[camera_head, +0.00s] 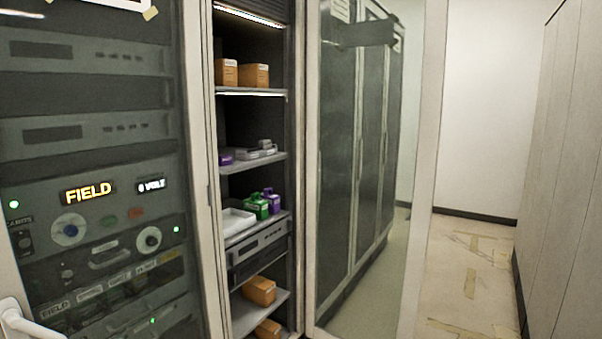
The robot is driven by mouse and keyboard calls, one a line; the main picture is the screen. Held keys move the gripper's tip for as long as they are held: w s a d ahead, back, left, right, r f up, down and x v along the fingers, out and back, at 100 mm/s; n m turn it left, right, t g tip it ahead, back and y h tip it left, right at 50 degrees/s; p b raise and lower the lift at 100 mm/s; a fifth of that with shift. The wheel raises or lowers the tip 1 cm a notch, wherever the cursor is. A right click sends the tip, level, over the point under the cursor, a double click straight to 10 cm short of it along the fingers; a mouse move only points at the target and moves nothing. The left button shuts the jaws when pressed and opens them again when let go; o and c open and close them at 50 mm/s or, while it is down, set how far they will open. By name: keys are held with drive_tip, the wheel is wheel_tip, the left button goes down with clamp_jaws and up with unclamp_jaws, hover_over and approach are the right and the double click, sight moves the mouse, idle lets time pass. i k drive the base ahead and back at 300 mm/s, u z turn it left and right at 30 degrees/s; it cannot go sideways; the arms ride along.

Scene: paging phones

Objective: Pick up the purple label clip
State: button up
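Two purple things show on the shelves of the open cabinet bay. One is a small purple piece (226,159) lying at the left end of the middle shelf, beside grey items. The other is an upright purple object (272,202) on the shelf below, right of similar green objects (257,206). They are too small to tell which is the label clip. My gripper is not in view. A white rounded part in the lower left corner may be part of my arm; I cannot tell.
The middle shelf (250,164) also holds grey devices (259,151). A white tray (234,222) stands left of the green objects. Orange-brown boxes (254,75) sit above and below. An open glass door (345,180) stands right of the bay. Floor (470,275) is clear at the right.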

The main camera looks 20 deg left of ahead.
sight(224, 159)
drive_tip(key=u, duration=0.1)
drive_tip(key=i, duration=1.6)
drive_tip(key=u, duration=0.8)
drive_tip(key=i, duration=1.2)
drive_tip(key=u, duration=1.8)
drive_tip(key=i, duration=0.8)
drive_tip(key=u, duration=0.6)
